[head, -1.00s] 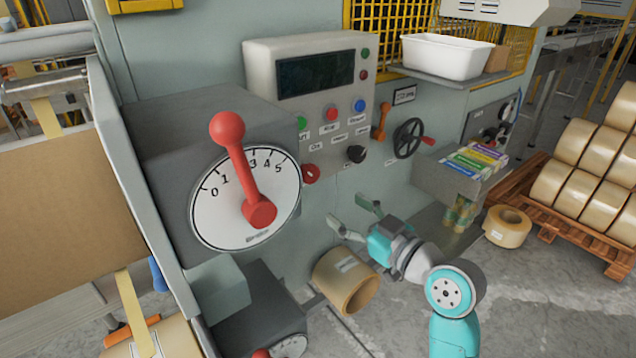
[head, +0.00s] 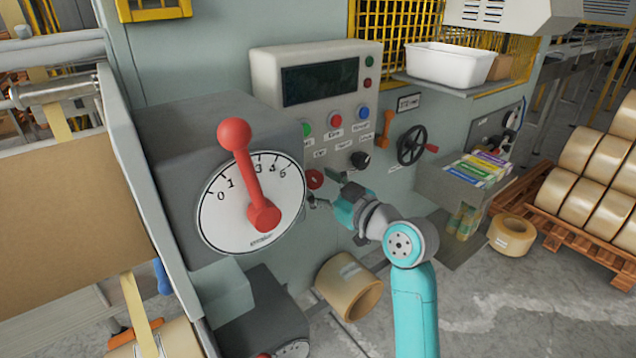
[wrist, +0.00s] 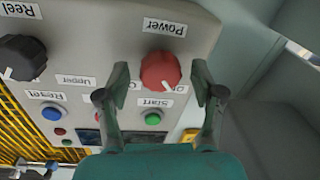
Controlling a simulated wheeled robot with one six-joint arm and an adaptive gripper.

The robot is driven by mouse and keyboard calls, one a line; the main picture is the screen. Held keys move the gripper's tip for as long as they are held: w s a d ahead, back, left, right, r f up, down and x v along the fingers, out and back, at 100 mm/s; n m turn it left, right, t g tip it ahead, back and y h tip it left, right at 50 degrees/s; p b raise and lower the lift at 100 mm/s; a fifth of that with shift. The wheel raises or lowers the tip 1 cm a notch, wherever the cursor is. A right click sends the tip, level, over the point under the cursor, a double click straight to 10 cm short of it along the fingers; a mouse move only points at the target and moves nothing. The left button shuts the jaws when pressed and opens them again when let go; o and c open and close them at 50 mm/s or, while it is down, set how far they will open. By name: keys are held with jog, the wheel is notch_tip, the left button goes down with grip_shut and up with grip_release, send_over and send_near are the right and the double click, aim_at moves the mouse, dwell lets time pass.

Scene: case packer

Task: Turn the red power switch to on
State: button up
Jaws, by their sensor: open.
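The red power switch (head: 314,179) is a round knob at the lower left of the control panel, partly close behind my gripper in the head view. In the wrist view the red knob (wrist: 160,70) sits below a "Power" label, which appears upside down. My gripper (wrist: 160,85) is open, with one finger on each side of the knob in that view. I cannot tell whether the fingers touch it. In the head view my gripper (head: 322,188) is at the panel's lower edge.
The control panel (head: 268,75) also carries a black knob (wrist: 22,57), a green start button (wrist: 153,119) and a blue button (wrist: 51,113). A large red lever (head: 250,185) on a dial stands close left of my gripper. A black handwheel (head: 411,145) is to the right.

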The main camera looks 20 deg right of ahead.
jog(key=shift+w+a, duration=0.15)
jog(key=shift+w, duration=0.25)
jog(key=shift+c, duration=0.2)
jog(key=c, duration=1.1)
